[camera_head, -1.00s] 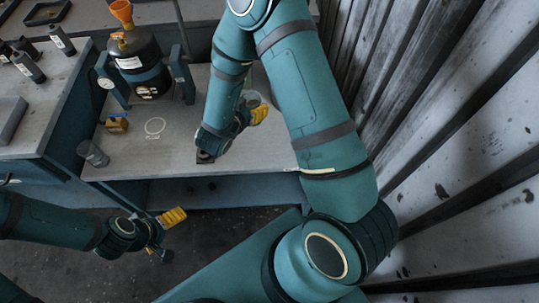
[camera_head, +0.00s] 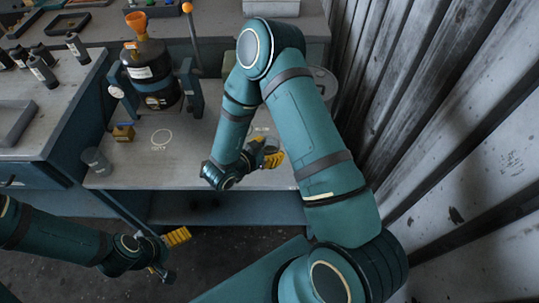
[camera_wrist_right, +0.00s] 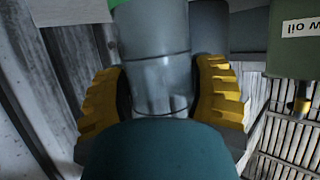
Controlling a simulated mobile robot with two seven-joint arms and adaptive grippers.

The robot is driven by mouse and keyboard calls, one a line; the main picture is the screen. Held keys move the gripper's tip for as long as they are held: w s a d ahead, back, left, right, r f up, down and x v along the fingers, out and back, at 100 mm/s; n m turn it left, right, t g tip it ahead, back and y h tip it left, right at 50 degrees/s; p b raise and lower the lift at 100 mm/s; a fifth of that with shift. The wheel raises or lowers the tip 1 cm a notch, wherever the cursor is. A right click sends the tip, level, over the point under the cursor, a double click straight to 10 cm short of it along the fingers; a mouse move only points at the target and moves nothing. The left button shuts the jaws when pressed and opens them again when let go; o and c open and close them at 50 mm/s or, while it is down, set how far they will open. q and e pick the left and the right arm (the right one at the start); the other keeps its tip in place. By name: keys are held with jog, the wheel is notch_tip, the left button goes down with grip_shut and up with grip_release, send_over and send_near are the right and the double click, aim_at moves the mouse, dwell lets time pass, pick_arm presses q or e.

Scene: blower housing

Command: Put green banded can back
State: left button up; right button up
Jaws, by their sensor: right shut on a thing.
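My right gripper (camera_head: 265,153) is over the front right part of the grey bench top (camera_head: 200,170). In the right wrist view its two yellow-padded fingers (camera_wrist_right: 160,95) are shut on a smooth grey can (camera_wrist_right: 155,65), one on each side. A bit of green shows at the top edge of that view, by the can's end; most of any band is out of sight. In the head view my arm and fingers hide the can. My left gripper (camera_head: 170,255) hangs over the floor in front of the bench, its fingers apart and nothing seen between them.
A pale drum (camera_head: 322,80) stands behind my right arm. A corrugated wall (camera_head: 440,130) bounds the right.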

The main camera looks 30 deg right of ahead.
jog(key=shift+f, duration=1.2)
jog(key=shift+f+b, duration=0.1)
jog(key=shift+b, duration=0.2)
jog(key=o, duration=1.3)
